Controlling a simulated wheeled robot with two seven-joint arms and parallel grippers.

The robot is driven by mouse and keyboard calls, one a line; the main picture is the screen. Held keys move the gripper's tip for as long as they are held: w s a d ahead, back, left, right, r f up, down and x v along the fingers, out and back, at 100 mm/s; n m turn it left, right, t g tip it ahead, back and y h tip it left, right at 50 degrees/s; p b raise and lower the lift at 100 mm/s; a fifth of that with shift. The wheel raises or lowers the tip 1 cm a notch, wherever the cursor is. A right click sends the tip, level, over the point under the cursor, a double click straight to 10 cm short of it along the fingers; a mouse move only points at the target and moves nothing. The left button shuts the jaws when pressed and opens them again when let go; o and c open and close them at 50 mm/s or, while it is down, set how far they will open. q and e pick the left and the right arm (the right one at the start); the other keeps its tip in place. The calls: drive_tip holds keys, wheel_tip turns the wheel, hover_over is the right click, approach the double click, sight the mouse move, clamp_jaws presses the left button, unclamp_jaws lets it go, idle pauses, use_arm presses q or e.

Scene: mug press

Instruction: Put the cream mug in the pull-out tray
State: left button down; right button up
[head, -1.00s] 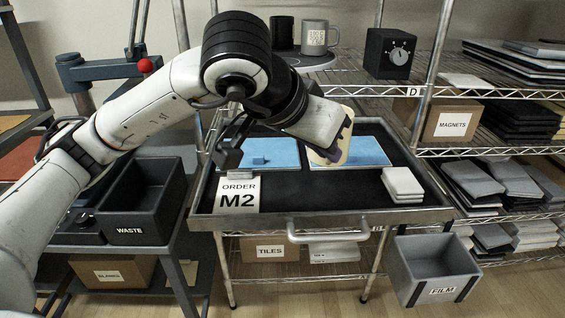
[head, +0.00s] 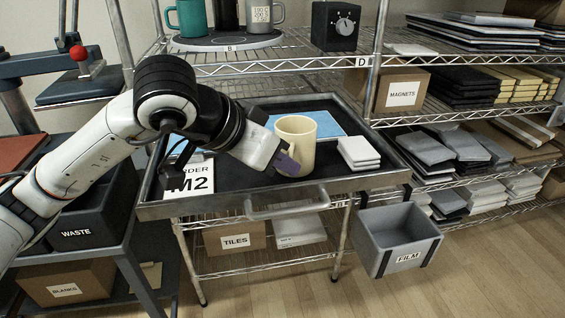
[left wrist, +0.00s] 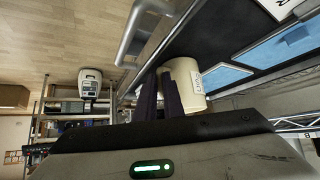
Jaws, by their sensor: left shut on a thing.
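The cream mug (head: 299,140) is upright over the front middle of the pull-out tray (head: 350,184), in front of a blue mat. I cannot tell whether its base touches the tray floor. My left gripper (head: 287,164) reaches in from the left and is shut on the mug, its purple fingertips at the mug's lower side. In the left wrist view the mug (left wrist: 184,84) shows beyond the dark fingers (left wrist: 165,98), with a printed label on its side. My right gripper is not in view.
White pads (head: 358,153) lie right of the mug in the tray. An order card (head: 188,180) lies at its left. A grey FILM bin (head: 398,240) hangs off the right front. A round turntable (head: 228,40) with several cups stands on the shelf behind.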

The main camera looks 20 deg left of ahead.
use_arm(q)
drive_tip(key=shift+r, duration=0.15)
drive_tip(key=shift+f, duration=0.2)
drive_tip(key=c, duration=2.3)
unclamp_jaws()
drive_tip(key=o, duration=0.4)
drive_tip(key=shift+o, duration=0.2)
drive_tip(key=shift+r, duration=0.3)
drive_tip(key=p+v, duration=0.1)
drive_tip(key=v, duration=1)
drive_tip(key=shift+s+r, duration=0.2)
drive_tip(key=shift+s, duration=0.15)
drive_tip(key=shift+a, duration=0.15)
